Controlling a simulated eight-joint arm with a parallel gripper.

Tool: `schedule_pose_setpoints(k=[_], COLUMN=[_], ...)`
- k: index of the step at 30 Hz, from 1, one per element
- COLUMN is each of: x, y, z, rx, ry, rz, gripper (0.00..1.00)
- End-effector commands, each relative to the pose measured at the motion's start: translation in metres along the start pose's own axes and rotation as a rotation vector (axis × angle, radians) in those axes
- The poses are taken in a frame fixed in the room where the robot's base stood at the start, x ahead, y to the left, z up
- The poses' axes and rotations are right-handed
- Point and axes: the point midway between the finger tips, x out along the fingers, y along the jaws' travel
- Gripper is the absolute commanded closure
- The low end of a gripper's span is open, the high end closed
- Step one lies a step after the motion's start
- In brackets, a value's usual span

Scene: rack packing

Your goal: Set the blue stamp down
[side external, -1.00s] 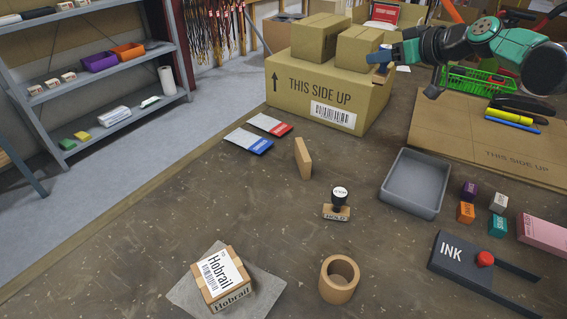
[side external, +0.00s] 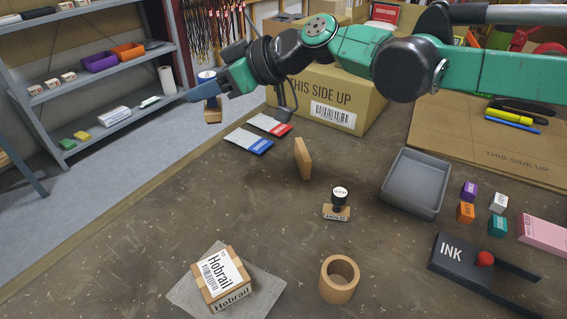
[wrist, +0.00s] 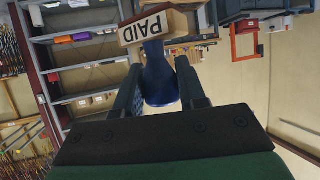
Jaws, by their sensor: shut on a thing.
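My gripper (side external: 212,88) is shut on the blue stamp (side external: 212,110), high up at the left in the side view, in front of the shelving as seen from there. The stamp's wooden base hangs below the fingers and a blue and white cap shows above them. In the wrist view the stamp's blue handle (wrist: 157,75) sits between the two fingers, and its wooden base reads PAID. The stamp touches nothing but my gripper.
A black-handled stamp marked HOLD (side external: 337,205) stands mid-table near an upright wooden block (side external: 303,158).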

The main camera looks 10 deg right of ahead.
Motion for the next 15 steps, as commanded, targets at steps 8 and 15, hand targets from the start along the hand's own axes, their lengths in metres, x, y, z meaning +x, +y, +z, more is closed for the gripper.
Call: schedule_pose_setpoints(k=[8, 15], x=[0.034, 0.058], y=[0.001, 0.001], z=[0.071, 0.123], rx=[0.001, 0.001], ry=[0.000, 0.000], rz=[0.002, 0.003], gripper=[1.00, 1.00])
